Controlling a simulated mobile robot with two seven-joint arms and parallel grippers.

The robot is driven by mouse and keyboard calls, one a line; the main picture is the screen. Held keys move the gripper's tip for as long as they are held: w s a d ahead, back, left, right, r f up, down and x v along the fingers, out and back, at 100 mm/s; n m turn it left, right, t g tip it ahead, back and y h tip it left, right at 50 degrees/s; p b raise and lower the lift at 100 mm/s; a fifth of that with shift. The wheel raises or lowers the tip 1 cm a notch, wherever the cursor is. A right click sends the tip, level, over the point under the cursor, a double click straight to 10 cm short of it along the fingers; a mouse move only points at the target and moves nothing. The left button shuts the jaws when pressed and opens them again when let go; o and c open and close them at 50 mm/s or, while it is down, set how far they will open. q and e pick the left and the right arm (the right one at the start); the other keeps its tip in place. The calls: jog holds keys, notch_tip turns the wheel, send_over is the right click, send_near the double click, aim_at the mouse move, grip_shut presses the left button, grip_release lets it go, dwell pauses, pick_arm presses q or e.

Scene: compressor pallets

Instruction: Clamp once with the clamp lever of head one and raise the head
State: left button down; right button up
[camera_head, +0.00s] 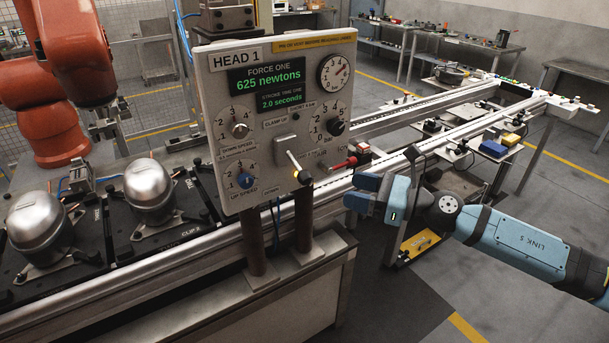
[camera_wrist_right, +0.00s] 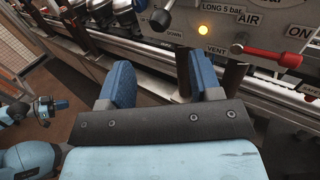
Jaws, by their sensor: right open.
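The head one panel (camera_head: 215,110) reads 625 newtons and 2.0 seconds. Its clamp lever (camera_head: 292,160) slants down and out from a pale housing marked clamp up, ending in a black ball knob. The knob (camera_wrist_right: 160,18) also shows at the top of the right wrist view. My right gripper (camera_head: 361,192) is open and empty, to the right of the knob and slightly below it, apart from it. Its two blue fingers (camera_wrist_right: 162,85) stand wide apart in the wrist view. What looks like my left gripper (camera_wrist_right: 46,106) shows small at the wrist view's left edge; its jaws are unclear.
A red-handled air valve (camera_head: 345,163) juts from the panel's right side, close above my right gripper. An amber lamp (camera_wrist_right: 203,30) glows beside the knob. Metal compressors (camera_head: 149,187) sit on the line at left. An orange robot arm (camera_head: 62,60) stands behind them.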

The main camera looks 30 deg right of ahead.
aim_at(305, 177)
jog(key=p+x, duration=0.5)
jog(key=x, duration=0.6)
jog(key=shift+r+p, duration=0.15)
jog(key=shift+p, duration=0.2)
jog(key=shift+w+a, duration=0.2)
jog(key=shift+w, duration=0.05)
jog(key=shift+f, duration=0.2)
grip_shut()
